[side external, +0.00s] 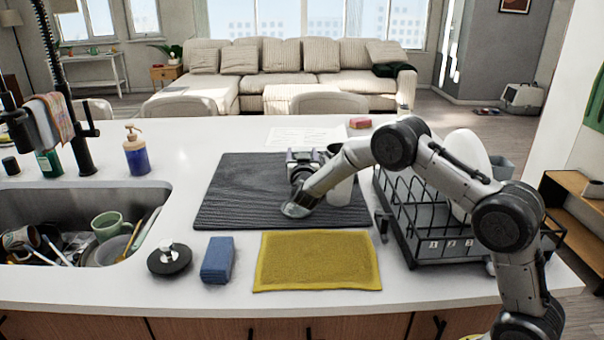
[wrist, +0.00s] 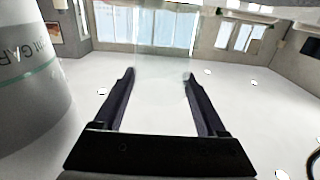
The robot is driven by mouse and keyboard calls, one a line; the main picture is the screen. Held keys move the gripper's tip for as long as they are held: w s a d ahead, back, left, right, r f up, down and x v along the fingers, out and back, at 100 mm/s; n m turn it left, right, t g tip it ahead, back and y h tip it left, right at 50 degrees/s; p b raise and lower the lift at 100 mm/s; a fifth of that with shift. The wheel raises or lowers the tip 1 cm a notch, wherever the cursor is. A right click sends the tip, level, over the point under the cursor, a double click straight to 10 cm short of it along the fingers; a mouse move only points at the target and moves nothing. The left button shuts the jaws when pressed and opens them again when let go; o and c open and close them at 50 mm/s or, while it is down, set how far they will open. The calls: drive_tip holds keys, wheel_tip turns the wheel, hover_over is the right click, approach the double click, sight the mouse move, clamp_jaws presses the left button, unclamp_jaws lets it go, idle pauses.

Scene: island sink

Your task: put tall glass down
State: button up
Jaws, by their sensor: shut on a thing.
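The tall glass (wrist: 160,55) is clear and faint in the wrist view, between the two dark fingers of my gripper (wrist: 160,85). My gripper is shut on it. In the side view my gripper (side external: 304,160) is low over the far part of the dark ribbed mat (side external: 235,200). There the glass cannot be made out clearly, and whether its base touches the mat cannot be told. A pale grey cylinder (side external: 340,190) stands on the mat just right of my gripper, partly behind my arm. A lettered pale cylinder (wrist: 30,80) is close at left in the wrist view.
A black dish rack (side external: 440,250) holding white ware stands right of the mat. A yellow cloth (side external: 318,262), a blue sponge (side external: 217,260) and a dark stopper (side external: 169,260) lie in front. The sink (side external: 150,195) with dishes is at left. The mat's left part is clear.

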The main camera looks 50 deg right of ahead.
clamp_jaws()
